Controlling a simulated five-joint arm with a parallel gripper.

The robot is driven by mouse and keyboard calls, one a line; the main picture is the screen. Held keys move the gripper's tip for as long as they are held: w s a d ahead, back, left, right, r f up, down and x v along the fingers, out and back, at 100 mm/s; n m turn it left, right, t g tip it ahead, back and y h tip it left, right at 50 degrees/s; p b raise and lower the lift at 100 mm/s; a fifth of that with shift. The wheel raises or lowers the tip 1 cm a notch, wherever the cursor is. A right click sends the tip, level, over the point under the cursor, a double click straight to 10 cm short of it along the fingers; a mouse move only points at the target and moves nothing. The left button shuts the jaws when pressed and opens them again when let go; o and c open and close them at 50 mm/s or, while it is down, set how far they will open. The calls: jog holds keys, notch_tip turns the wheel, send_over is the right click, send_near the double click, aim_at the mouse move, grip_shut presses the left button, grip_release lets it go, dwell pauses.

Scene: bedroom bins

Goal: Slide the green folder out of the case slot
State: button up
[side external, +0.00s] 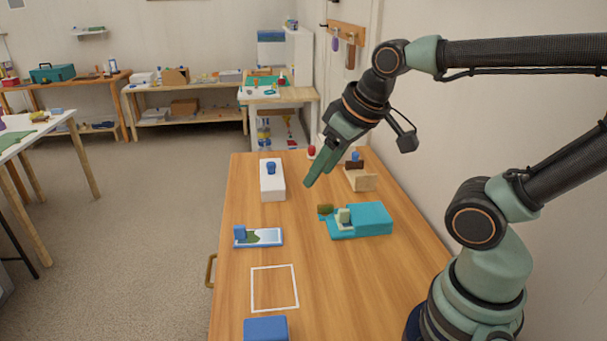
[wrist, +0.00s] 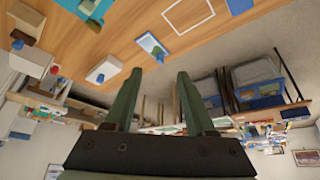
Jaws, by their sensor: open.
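A teal case (side external: 370,217) lies on the right half of the wooden table. A pale green piece (side external: 343,217) stands at its left end, with an olive-brown piece (side external: 325,210) beside it. I cannot tell for sure which part is the green folder, and the slot is not clear. The case also shows, cut off, at the top edge of the wrist view (wrist: 88,8). My gripper (side external: 310,180) is in the air above the far part of the table, beyond the case and apart from it. Its two fingers are spread and empty in the wrist view (wrist: 159,73).
A white box (side external: 272,182) with a blue knob, a wooden piece (side external: 361,180) and a red item (side external: 311,152) stand farther back. A blue-and-white tray (side external: 265,238) lies left of the case. A white square outline (side external: 274,288) is empty; a blue block (side external: 265,329) is near.

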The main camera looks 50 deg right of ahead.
jog(key=w+d+f+n+g, duration=0.2)
jog(key=d, duration=0.3)
jog(key=w+d+f+n+g, duration=0.1)
jog(key=w+d+f+n, duration=0.15)
jog(key=d, duration=0.25)
jog(key=n+g, duration=0.3)
jog(key=n, duration=0.2)
send_over(344, 210)
notch_tip(344, 210, down, 7)
jog(key=shift+m, duration=0.25)
notch_tip(344, 210, down, 12)
jog(key=shift+r, duration=0.2)
grip_shut()
jog(key=shift+w+a, duration=1.75)
jog(key=shift+w+a, duration=0.1)
